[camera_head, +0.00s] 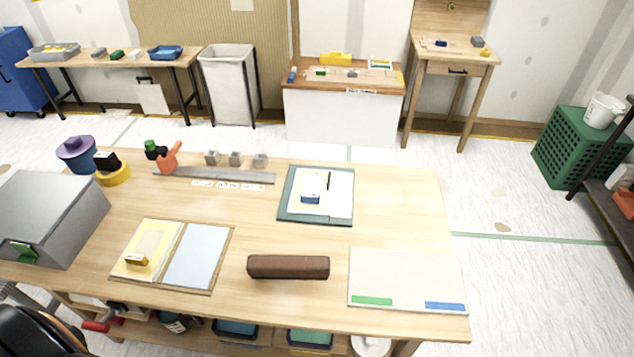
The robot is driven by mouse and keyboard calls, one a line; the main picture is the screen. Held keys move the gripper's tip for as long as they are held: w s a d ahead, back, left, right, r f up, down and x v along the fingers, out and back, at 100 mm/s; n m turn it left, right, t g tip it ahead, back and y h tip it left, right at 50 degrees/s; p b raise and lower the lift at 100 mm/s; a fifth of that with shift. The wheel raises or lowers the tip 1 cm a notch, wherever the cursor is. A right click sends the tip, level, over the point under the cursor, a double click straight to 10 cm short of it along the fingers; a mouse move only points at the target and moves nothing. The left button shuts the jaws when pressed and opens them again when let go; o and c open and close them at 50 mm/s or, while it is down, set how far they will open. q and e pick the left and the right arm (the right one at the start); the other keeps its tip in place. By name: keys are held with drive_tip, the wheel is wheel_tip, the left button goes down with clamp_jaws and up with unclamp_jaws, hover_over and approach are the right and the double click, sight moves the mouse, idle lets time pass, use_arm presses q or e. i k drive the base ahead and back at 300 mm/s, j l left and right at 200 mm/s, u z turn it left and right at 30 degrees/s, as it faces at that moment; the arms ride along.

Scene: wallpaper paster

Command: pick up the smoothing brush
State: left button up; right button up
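A long dark brown block-like object (288,267) lies at the front middle of the wooden table (400,200). It may be the smoothing brush, but I see no bristles and cannot be sure. Its long side runs left to right, and nothing touches it. A small yellow-brown item (137,259) lies on the yellow sheet at the left, and a small white and blue item (311,190) lies on the papers at the back middle; both are too small to name surely.
A pale board (405,277) with green and blue strips lies right of the brown object. A two-panel sample board (196,256) lies left of it. A grey box (50,215) fills the left end. Bare wood surrounds the brown object.

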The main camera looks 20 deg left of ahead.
sight(259, 267)
drive_tip(key=u, duration=0.9)
